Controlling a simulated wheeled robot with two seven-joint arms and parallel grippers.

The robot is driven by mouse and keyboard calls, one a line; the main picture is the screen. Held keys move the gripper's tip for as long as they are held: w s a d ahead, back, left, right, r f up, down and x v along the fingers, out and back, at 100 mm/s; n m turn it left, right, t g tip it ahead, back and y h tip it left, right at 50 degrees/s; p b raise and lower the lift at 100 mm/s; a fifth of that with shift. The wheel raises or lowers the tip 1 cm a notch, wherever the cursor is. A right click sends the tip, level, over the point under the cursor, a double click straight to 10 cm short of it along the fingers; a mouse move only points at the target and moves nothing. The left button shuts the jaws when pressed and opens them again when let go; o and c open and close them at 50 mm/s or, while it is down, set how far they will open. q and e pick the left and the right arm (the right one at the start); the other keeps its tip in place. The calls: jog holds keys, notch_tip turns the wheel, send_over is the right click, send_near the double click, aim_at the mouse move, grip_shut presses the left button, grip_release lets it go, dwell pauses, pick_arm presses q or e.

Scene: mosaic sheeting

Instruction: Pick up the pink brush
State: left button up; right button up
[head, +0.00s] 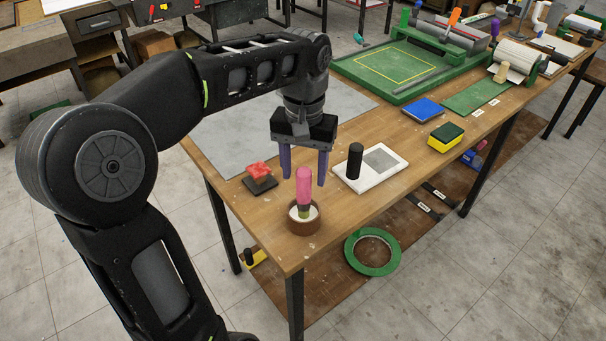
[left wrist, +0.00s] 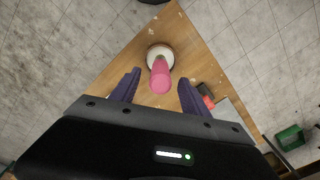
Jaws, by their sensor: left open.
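The pink brush (head: 304,187) stands upright, handle up, in a brown round holder (head: 302,223) near the front corner of the wooden table. In the left wrist view the pink brush (left wrist: 160,76) shows between and just beyond the fingertips, with the pale-topped holder (left wrist: 158,51) below it. My left gripper (head: 304,180) is open and empty, its two purple fingers pointing down. In the head view they are just above and behind the brush handle, one on each side of it. The left gripper also shows in its wrist view (left wrist: 158,80). My right gripper is not in view.
A red-topped dark block (head: 260,178) stands left of the brush. A white tray (head: 373,176) with a black cylinder (head: 354,161) is on the right. A yellow-green sponge (head: 445,137) and blue pad (head: 423,108) lie farther back.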

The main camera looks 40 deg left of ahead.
aim_at(304, 195)
pick_arm(q)
jog(key=shift+r, duration=0.15)
jog(key=shift+a, duration=0.15)
jog(key=shift+f, duration=1.35)
jog(key=shift+f+p, duration=0.75)
jog(key=shift+f, duration=1.9)
jog(key=shift+c, duration=0.2)
grip_shut()
